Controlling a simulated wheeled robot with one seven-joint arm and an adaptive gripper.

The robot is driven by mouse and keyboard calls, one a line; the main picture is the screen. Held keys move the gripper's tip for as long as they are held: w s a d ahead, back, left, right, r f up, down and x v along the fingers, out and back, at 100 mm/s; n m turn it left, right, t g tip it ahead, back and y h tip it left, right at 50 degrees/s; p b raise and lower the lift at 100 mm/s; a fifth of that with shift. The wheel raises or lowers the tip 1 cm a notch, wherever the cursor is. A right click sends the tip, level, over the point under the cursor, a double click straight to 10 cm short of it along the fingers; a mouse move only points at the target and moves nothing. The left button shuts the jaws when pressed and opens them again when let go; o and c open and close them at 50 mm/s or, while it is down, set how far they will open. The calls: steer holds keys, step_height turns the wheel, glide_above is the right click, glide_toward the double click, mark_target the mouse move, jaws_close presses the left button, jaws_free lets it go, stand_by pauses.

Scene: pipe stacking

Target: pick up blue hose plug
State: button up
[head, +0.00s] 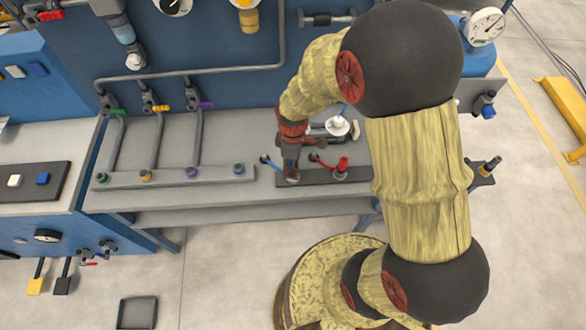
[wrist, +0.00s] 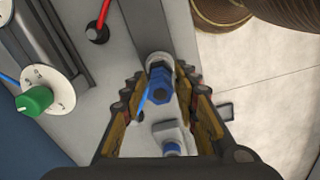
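The blue hose plug (wrist: 162,88) sits between my gripper's fingers in the wrist view, with a thin blue hose at its left. A pale round collar shows just beyond the plug. My gripper (wrist: 160,77) is open around it; a gap shows at the left finger, while the right finger is close beside the plug and contact cannot be told. In the head view my gripper (head: 291,172) points down over the left end of a dark strip (head: 315,178) on the bench. There the plug is mostly hidden by the gripper, and the blue hose (head: 270,163) shows to its left.
A dial with a green knob (wrist: 34,98) lies left in that view. Several capped fittings line a grey rail (head: 210,171) on the left.

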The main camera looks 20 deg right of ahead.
steer(key=c, duration=0.6)
jaws_close()
steer(key=shift+r, duration=0.1)
steer(key=shift+w+r, duration=0.1)
steer(key=shift+r, duration=0.4)
step_height(320, 180, up, 2)
steer(key=shift+r+p, duration=0.2)
steer(key=shift+p, duration=0.3)
steer(key=s+a+r+p, duration=0.3)
steer(key=s+r, duration=0.6)
steer(key=s, duration=0.4)
steer(key=shift+s+a+r, duration=0.25)
steer(key=shift+a, duration=0.4)
